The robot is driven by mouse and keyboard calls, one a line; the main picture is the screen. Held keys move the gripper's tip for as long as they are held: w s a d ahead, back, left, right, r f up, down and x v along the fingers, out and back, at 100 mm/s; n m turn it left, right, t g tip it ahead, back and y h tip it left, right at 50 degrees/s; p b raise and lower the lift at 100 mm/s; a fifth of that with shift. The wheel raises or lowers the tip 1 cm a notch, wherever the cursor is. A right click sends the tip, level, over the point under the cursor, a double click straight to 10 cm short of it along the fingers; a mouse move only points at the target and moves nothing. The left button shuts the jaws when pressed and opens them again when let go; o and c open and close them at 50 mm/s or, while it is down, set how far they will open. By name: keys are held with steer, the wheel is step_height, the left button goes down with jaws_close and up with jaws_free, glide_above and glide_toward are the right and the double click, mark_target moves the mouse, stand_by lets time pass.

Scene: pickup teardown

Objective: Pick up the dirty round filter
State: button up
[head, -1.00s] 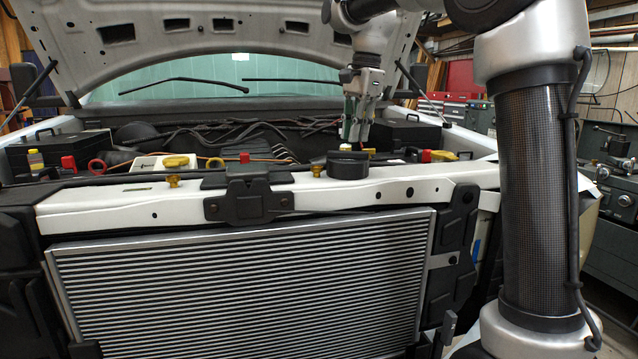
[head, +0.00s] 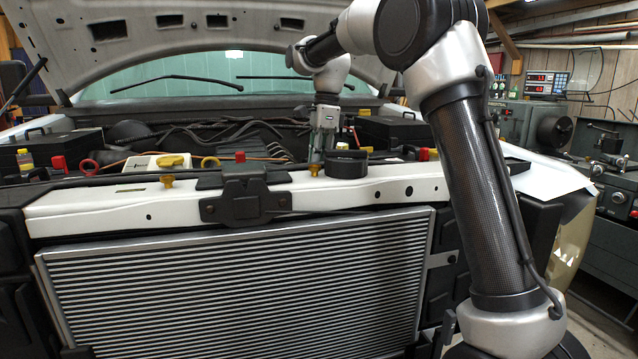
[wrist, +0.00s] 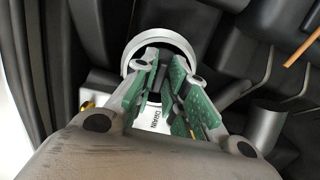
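A pale round part (wrist: 130,50) with a rim and a dark middle lies just beyond my fingertips in the wrist view. It looks like the round filter, but I cannot tell for sure. A white surface with dark lettering (wrist: 154,118) shows between the fingers. My gripper (wrist: 166,72) has its two green-padded fingers apart, with a gap between them. No grip on the round part is visible. In the head view my gripper (head: 317,155) points down into the engine bay behind the white front crossbar; its fingertips and the round part are partly hidden there.
A black round piece (head: 346,164) stands on the white crossbar (head: 395,190), right of my gripper. Dark hoses and housings crowd the bay. A yellow-capped white reservoir (head: 150,163) is to the left. The raised hood (head: 180,40) hangs above.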

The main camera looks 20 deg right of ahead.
jaws_close()
step_height(320, 180, up, 18)
stand_by(1.3)
